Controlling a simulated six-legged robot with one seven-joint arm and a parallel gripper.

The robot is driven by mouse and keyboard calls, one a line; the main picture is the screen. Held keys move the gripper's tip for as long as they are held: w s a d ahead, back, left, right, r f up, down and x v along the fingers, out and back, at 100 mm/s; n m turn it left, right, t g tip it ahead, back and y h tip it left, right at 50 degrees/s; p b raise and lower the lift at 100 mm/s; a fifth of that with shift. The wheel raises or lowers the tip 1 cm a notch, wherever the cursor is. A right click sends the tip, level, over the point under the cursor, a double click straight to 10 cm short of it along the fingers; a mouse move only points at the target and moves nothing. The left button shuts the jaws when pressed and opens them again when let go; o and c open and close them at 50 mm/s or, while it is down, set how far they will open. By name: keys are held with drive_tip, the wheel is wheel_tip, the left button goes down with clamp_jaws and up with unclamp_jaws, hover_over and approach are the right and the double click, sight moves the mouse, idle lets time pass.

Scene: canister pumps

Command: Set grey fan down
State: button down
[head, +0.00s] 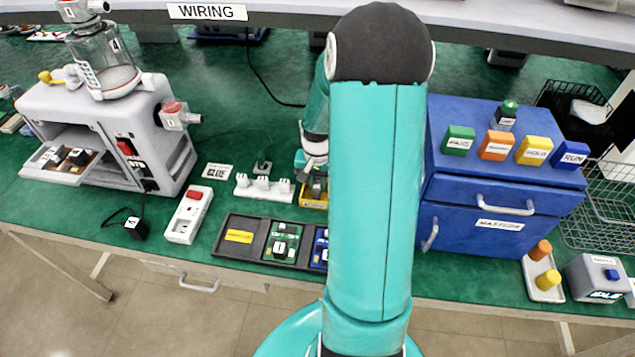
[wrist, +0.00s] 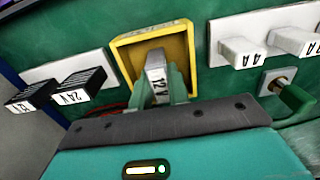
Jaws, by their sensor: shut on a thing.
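My gripper (wrist: 163,92) is shut on a small grey block labelled 12 V, the grey fan (wrist: 156,65). The green fingers sit on either side of its lower part in the wrist view. The fan is at a shallow yellow tray (wrist: 182,27), with the tray's brown floor behind it. I cannot tell whether it touches the floor. In the head view my gripper (head: 313,180) is over the same yellow tray (head: 314,204), left of my teal arm link, and the fan is mostly hidden there.
A white strip with pegs (head: 264,188) stands just left of the tray. A dark sectioned tray (head: 228,246) lies in front. The blue drawer cabinet (head: 470,245) is to the right. In the wrist view, black blocks (wrist: 80,90) and white plugs (wrist: 240,50) flank the yellow tray closely.

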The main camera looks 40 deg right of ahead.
sight(318, 182)
drive_tip(key=shift+f, duration=0.15)
drive_tip(key=c, duration=1.3)
unclamp_jaws()
drive_tip(key=shift+c, duration=0.2)
wheel_tip(318, 182, up, 12)
drive_tip(key=a+r+n+t, duration=0.1)
drive_tip(key=a+r+n, duration=0.1)
drive_tip(key=a+r, duration=0.45)
drive_tip(key=s+a+r+n+t, duration=0.1)
drive_tip(key=s+a+r+n, duration=0.1)
drive_tip(key=a, duration=0.4)
drive_tip(key=s+a+r+n+t, duration=0.2)
drive_tip(key=s+a+r+n, duration=0.1)
drive_tip(key=a, duration=0.4)
drive_tip(key=s+a+r+n+t, duration=0.1)
drive_tip(key=s+a+r+n, duration=0.2)
drive_tip(key=a, duration=0.4)
drive_tip(key=s+r, duration=0.1)
drive_tip(key=s, duration=0.1)
drive_tip(key=shift+s+a+t, duration=0.25)
drive_tip(key=shift+s+t, duration=0.05)
drive_tip(key=shift+s, duration=0.05)
